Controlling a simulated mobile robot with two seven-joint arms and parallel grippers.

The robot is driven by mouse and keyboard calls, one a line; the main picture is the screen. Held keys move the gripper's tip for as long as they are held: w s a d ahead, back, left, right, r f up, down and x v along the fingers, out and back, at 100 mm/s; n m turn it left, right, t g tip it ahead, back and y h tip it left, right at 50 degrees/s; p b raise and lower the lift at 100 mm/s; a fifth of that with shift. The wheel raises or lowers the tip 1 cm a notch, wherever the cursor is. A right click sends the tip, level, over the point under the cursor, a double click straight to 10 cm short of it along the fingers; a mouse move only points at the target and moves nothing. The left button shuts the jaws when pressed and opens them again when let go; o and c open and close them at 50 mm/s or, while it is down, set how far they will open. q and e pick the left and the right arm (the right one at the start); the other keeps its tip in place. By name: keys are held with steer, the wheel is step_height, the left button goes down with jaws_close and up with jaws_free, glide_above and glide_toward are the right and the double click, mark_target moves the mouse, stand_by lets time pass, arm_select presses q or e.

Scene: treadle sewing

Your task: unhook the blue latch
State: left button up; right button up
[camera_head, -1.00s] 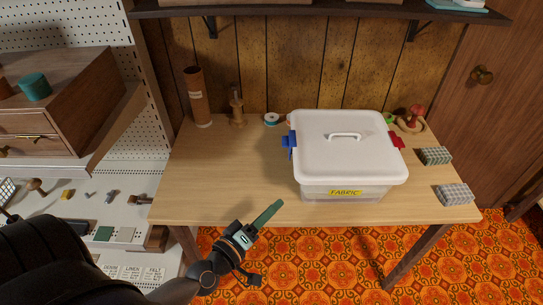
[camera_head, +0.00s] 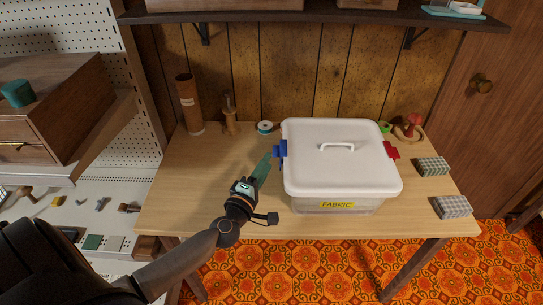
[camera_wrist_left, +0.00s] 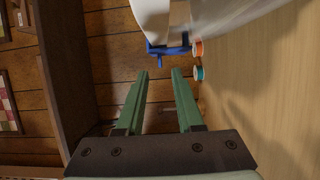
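The blue latch (camera_head: 280,149) is on the left side of the white lidded box (camera_head: 341,178) labelled FABRIC, which stands on the table. In the left wrist view the blue latch (camera_wrist_left: 168,49) lies beyond the fingertips, against the pale box wall. My left gripper (camera_head: 264,164) is just left of the box, close to the latch in the picture. Its two green fingers (camera_wrist_left: 161,75) are apart with nothing between them, and no contact with the latch shows. My right gripper is not in view.
A red latch (camera_head: 391,150) is on the box's right side. A cardboard tube (camera_head: 188,104), a wooden spool stand (camera_head: 230,116) and a teal-and-white spool (camera_head: 265,127) stand at the back left. Two checked blocks (camera_head: 432,167) lie at the right. The front-left tabletop is clear.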

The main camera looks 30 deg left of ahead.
mark_target(280, 155)
arm_select(q)
steer(key=w, duration=0.4)
steer(key=shift+w+a, duration=0.1)
steer(key=shift+a, duration=0.2)
jaws_close()
stand_by(0.4)
